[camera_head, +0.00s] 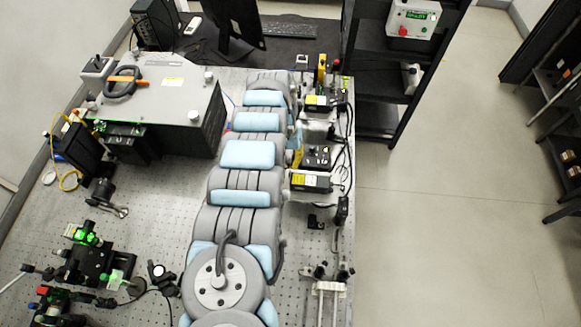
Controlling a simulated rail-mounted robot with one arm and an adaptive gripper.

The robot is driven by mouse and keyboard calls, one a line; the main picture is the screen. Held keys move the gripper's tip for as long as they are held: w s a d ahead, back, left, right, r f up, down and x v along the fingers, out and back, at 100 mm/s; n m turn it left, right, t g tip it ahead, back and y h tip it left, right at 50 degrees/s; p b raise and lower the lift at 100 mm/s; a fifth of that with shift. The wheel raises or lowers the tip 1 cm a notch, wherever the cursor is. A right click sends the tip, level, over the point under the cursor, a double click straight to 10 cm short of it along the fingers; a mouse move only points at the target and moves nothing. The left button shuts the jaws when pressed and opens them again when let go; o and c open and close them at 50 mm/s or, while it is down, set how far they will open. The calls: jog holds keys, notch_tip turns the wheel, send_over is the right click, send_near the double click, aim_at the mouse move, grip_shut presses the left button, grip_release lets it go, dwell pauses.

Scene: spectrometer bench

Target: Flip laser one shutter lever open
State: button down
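Two black laser units with yellow labels stand along the right edge of the bench: a far one (322,104) and a nearer one (311,181). I cannot tell which is laser one. A yellow upright part (322,67) stands behind the far unit, and another yellow part (299,145) is beside the nearer unit, partly hidden by my arm. No shutter lever can be made out clearly at this size. My grey and blue arm stretches up the middle of the bench, just left of both units. My gripper cannot be seen; the far arm links cover that area.
A large grey box (165,85) with a black and orange handled item on top stands at the left. Optics mounts with green lights (88,238) are at lower left. A monitor (228,22) is at the back. A black shelf rack (375,118) stands right of the bench; the floor beyond is clear.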

jog(key=shift+f+b, duration=0.2)
jog(key=shift+b, duration=0.35)
jog(key=shift+r, duration=0.25)
jog(key=c, duration=1)
grip_release()
jog(key=shift+c, duration=0.2)
jog(key=shift+r+p, duration=0.2)
jog(key=shift+p, duration=0.45)
jog(key=shift+r+p, duration=0.15)
jog(key=shift+p, duration=1.25)
jog(key=t+p, duration=0.1)
jog(key=p, duration=0.2)
jog(key=t+p, duration=0.1)
jog(key=p, duration=0.3)
jog(key=shift+s+a+r+t, duration=0.1)
jog(key=shift+s+r+t, duration=0.1)
jog(key=shift+s+t, duration=0.15)
